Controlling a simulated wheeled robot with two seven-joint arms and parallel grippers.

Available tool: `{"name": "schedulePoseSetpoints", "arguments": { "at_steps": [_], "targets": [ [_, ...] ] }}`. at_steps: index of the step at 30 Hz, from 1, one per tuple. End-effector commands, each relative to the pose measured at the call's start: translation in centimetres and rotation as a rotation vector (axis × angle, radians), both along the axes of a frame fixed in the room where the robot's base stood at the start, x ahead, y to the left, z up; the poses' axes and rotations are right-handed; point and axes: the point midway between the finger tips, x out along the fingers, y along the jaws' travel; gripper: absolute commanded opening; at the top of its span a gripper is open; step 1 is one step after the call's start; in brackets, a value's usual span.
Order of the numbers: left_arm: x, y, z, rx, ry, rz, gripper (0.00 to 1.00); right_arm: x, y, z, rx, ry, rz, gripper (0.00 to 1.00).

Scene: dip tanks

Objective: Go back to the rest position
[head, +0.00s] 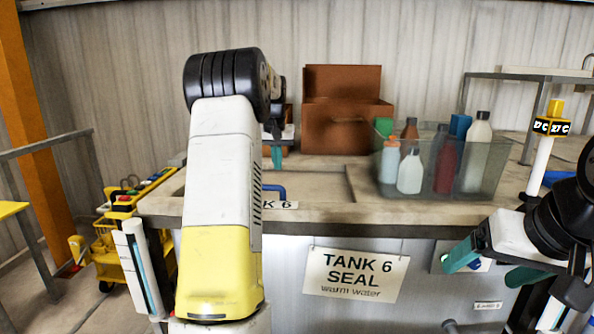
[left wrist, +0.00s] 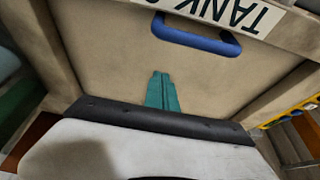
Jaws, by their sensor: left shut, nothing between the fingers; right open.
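My left gripper (head: 277,156) is over the bench top of tank 6, partly hidden behind my own white and yellow arm. In the left wrist view its teal fingers (left wrist: 162,92) are shut together with nothing between them. They point toward a beige panel (left wrist: 100,45) with a blue handle (left wrist: 197,36), and the handle lies beyond the fingertips. The blue handle also shows in the head view (head: 274,188), beside my arm. My right gripper (head: 492,267) is open and empty at the lower right, in front of the tank's front face.
A brown box (head: 342,128) stands at the back of the bench. A clear bin (head: 470,180) holding several bottles is right of it. A sign (head: 356,275) reading "TANK 6 SEAL" hangs on the front. A yellow cart (head: 110,240) stands on the left floor.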

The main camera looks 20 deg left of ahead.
Motion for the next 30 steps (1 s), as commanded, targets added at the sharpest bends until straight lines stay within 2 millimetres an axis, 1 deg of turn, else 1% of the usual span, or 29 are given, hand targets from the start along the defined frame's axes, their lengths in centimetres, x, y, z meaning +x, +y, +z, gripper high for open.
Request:
{"name": "schedulePoseSetpoints", "arguments": {
  "at_steps": [3,9,12,17,20,23,26,27,29,30],
  "targets": [
    [-0.6,-0.2,2.0,0.000,-0.005,0.000,0.00,0.0,0.0,0.0,0.000,-0.001,0.000,0.82],
    [-1.5,-0.4,4.6,0.001,-0.004,0.000,0.00,0.0,0.0,0.0,0.000,-0.001,0.000,0.82],
    [-1.8,-0.5,5.3,0.001,-0.003,0.000,0.00,0.0,0.0,0.0,0.000,-0.001,0.000,0.82],
    [-2.1,-0.6,5.7,-0.001,-0.003,-0.001,0.00,0.0,0.0,0.0,0.000,-0.001,0.000,0.82],
    [-3.2,-1.4,6.4,-0.010,-0.013,-0.011,0.00,0.0,0.0,0.0,0.000,-0.001,0.000,0.82],
    [-5.7,-3.4,7.6,-0.030,-0.034,-0.039,0.00,0.0,0.0,0.0,0.000,-0.001,0.000,0.82],
    [-9.8,-6.2,8.8,-0.058,-0.062,-0.078,0.00,0.0,0.0,0.0,0.000,-0.001,0.000,0.82],
    [-11.5,-7.5,9.1,-0.070,-0.074,-0.097,0.00,0.0,0.0,0.0,0.000,-0.001,0.000,0.82],
    [-14.3,-9.2,9.3,-0.084,-0.091,-0.124,0.00,0.0,0.0,0.0,0.000,-0.001,0.000,0.82],
    [-16.1,-10.4,9.3,-0.093,-0.102,-0.142,0.00,0.0,0.0,0.0,0.000,-0.001,0.000,0.82]
  ]
}}
